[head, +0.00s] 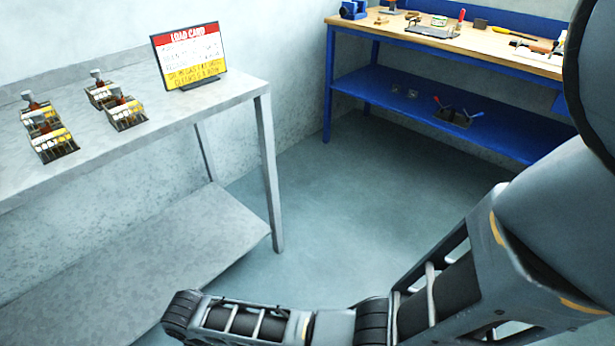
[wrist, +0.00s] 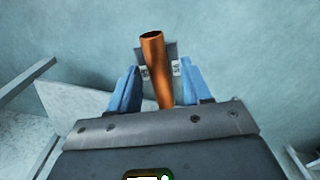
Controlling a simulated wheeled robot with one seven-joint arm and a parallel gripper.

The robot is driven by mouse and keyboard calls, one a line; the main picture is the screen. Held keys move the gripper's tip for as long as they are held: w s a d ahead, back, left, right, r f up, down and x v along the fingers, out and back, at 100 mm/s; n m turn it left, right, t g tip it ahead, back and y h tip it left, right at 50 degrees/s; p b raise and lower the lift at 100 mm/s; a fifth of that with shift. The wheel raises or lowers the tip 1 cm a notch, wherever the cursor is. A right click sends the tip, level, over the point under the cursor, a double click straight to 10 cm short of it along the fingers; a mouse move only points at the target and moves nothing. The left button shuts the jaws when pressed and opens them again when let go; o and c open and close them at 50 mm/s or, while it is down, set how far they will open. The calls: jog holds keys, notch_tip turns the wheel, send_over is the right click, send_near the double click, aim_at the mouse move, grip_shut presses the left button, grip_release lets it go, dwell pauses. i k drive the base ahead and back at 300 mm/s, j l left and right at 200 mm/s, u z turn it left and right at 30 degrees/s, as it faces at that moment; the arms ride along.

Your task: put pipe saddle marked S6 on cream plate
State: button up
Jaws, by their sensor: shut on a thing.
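In the wrist view my gripper (wrist: 158,85) is shut, its two blue fingers on either side of a pipe saddle. The pipe saddle (wrist: 153,52) shows a copper-coloured tube in front of a grey plate. Small white tags with dark marks sit at both sides of it; the marks are too small and turned to read with certainty. The saddle is held clear, with floor and wall behind it. My gripper does not show in the head view, where only my arm crosses the lower right. I see no cream plate in either view.
A grey metal table (head: 228,88) at left holds several dark clamp-like fixtures (head: 125,112) with yellow labels and a load card (head: 188,56). A blue workbench (head: 480,42) with tools stands at back right, with a lower shelf (head: 400,105). Open floor (head: 330,220) lies between them.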

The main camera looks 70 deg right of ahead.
aim_at(532, 55)
jog(key=z, duration=1.8)
